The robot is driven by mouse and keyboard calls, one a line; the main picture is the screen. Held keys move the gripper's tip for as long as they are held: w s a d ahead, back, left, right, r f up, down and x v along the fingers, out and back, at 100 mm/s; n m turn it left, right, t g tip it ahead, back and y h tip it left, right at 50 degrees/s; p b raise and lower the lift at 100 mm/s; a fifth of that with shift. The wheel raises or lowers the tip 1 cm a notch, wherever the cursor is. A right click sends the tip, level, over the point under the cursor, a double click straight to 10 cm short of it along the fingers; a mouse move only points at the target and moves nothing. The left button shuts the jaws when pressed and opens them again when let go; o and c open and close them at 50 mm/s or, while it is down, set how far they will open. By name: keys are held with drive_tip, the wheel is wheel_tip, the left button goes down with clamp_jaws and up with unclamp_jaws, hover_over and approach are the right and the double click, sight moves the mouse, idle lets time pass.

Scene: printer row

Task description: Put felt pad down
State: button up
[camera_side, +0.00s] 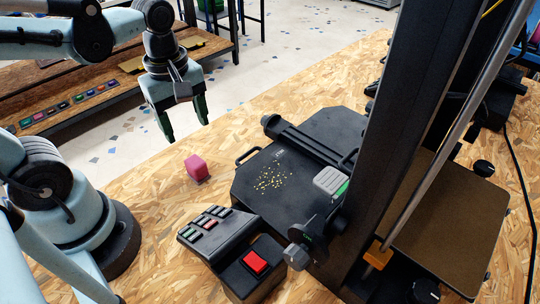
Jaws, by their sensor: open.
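A light grey block with a green edge (330,182), which looks like the felt pad, rests at the right part of the black printer plate (262,204). A scatter of yellow crumbs lies on the plate to its left. My gripper (186,131) is open and empty, pointing down in the air to the upper left of the plate. It is well apart from the grey block, whose underside is hidden.
A pink block (197,168) sits on the chipboard table below my gripper. A control box with a red button (255,262) stands in front of the plate. The printer's dark upright (405,110) rises at the right.

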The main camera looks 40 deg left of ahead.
drive_tip(key=w+m+t, duration=0.1)
drive_tip(key=m+t, duration=0.1)
drive_tip(key=m, duration=0.3)
drive_tip(key=w+r+m+t, duration=0.1)
drive_tip(key=w+m+t, duration=0.1)
drive_tip(key=m, duration=0.4)
drive_tip(key=w+d+m+t, duration=0.1)
drive_tip(key=w+m+t, duration=0.1)
drive_tip(key=m, duration=0.3)
drive_tip(key=shift+r+m+t, duration=0.35)
drive_tip(key=shift+m+t, duration=0.05)
drive_tip(key=shift+s, duration=0.1)
